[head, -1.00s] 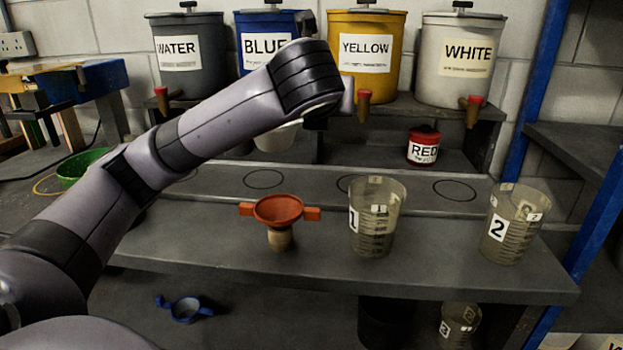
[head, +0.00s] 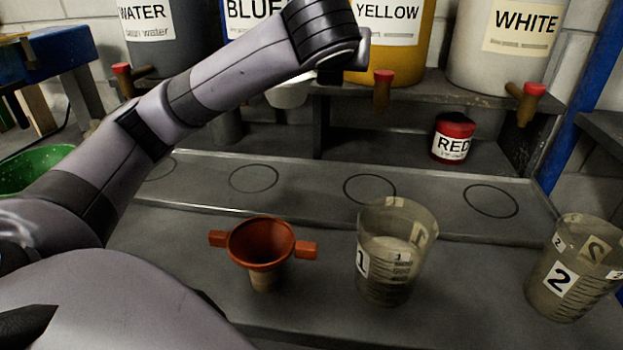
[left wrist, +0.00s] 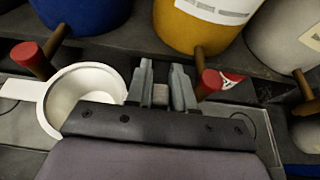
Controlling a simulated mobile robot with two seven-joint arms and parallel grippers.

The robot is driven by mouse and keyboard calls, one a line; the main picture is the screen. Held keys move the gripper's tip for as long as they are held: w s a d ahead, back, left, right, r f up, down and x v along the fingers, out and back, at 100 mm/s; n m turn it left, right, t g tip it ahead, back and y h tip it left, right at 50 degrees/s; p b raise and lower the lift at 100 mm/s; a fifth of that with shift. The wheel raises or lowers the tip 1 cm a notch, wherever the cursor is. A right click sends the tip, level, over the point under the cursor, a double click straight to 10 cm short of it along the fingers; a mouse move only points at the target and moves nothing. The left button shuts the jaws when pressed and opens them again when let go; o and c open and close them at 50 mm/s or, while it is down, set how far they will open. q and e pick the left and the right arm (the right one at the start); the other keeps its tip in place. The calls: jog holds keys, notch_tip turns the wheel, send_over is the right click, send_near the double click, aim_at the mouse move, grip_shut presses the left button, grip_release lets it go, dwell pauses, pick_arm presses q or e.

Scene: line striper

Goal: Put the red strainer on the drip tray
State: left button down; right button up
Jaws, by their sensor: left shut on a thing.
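The red strainer (head: 262,243), a funnel-like bowl with two side lugs, sits upright on a small tan holder (head: 265,281) on the front shelf. The drip tray (head: 312,183) is the long grey strip behind it, marked with several black rings. The strainer is in front of the tray, not on it. My left gripper (left wrist: 162,72) is shut, with a small greyish piece between its fingers. That piece seems to belong to the white cup (left wrist: 82,92) beside the fingers, which also shows below my wrist in the head view (head: 290,93). My right gripper is out of view.
Clear cup 1 (head: 388,283) stands just right of the strainer, and cup 2 (head: 572,285) stands farther right. A red jar (head: 452,148) and several paint drums with taps are behind the tray. A green bowl (head: 30,170) is at left.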

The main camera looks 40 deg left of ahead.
pick_arm(q)
notch_tip(320, 180, down, 20)
jog(key=b, duration=0.3)
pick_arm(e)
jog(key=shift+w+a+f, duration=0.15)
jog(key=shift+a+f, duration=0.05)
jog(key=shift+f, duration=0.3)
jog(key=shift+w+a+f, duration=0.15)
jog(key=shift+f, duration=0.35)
pick_arm(q)
jog(key=c, duration=1)
grip_release()
